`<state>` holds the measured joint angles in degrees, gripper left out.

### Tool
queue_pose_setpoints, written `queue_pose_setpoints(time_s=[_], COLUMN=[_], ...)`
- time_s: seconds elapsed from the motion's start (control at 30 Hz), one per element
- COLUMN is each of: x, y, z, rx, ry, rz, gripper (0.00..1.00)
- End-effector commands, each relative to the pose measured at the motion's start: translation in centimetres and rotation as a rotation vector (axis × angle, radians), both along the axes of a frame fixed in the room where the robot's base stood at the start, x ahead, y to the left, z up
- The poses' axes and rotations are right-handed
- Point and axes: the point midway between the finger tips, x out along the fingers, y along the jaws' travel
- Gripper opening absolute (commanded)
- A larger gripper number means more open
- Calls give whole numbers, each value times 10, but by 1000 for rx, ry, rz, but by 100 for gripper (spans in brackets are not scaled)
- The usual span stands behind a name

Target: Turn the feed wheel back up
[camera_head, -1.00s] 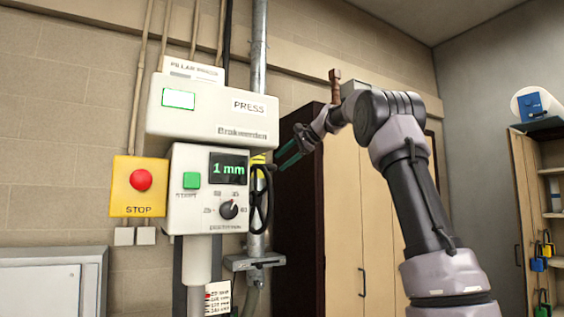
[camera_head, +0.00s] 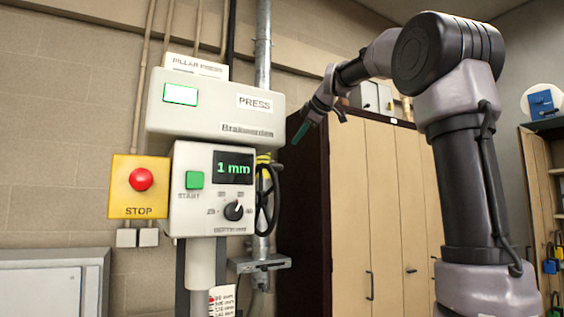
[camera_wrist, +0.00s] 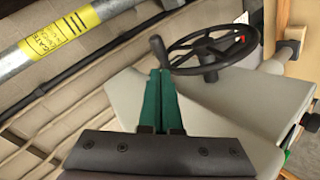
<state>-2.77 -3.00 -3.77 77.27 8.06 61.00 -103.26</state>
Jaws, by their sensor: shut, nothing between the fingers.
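The feed wheel (camera_head: 267,199) is a black spoked handwheel on the right side of the press control box (camera_head: 211,188). In the wrist view the wheel (camera_wrist: 214,50) shows at the top, with a crank knob (camera_wrist: 157,44) on its left rim and a small red mark at its right. The display (camera_head: 233,168) reads 1 mm. My gripper (camera_head: 300,132) has green fingers, shut and empty, up and to the right of the wheel. In the wrist view its fingertips (camera_wrist: 160,75) point toward the knob; I cannot tell the exact gap.
A red STOP button (camera_head: 140,179) on a yellow box is left of the press. A green START button (camera_head: 194,180) and a dial (camera_head: 233,211) are on the control box. A metal pipe (camera_head: 263,45) runs behind. A tall cabinet (camera_head: 372,200) stands at the right.

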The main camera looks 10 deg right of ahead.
Motion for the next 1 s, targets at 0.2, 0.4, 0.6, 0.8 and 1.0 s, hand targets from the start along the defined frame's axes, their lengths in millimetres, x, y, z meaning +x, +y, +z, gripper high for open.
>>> queue_pose_setpoints(time_s=[0.2,0.4,0.6,0.8,1.0], x=[-21,-19,8,44,73], y=[-5,-4,4,16,26], z=[9,6,-11,-33,-51], rx=[-357,-437,-434,-433,-432], ry=[-155,-185,-181,-182,-182], rz=[179,219,218,218,219], gripper=[0,0,0,0,0])
